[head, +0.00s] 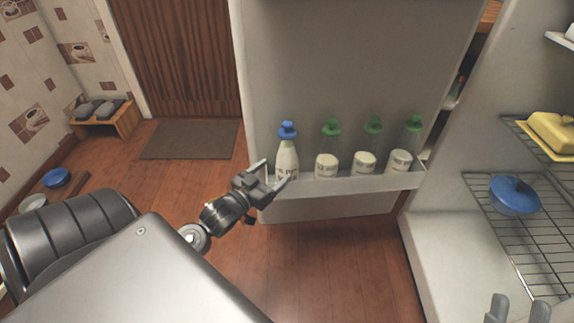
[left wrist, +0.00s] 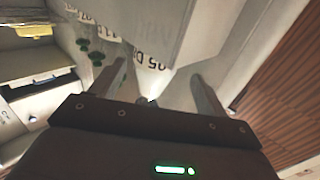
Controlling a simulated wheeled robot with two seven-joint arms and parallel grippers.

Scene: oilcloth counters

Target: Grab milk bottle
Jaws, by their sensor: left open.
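A white milk bottle with a blue cap (head: 288,158) stands upright at the left end of the fridge door shelf (head: 345,184). My left gripper (head: 277,171) is open at the lower part of this bottle, its fingers pointing toward it. In the left wrist view, a pale bottle surface with dark lettering (left wrist: 150,64) shows between and beyond the two open fingers (left wrist: 158,82). I cannot tell whether the fingers touch it. My right gripper (head: 518,310) shows only its two fingertips at the bottom right edge, spread apart with nothing between them.
Several green-capped bottles (head: 365,162) stand to the right on the same door shelf. A mat (head: 190,139) lies on the floor; the floor below the door is clear.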

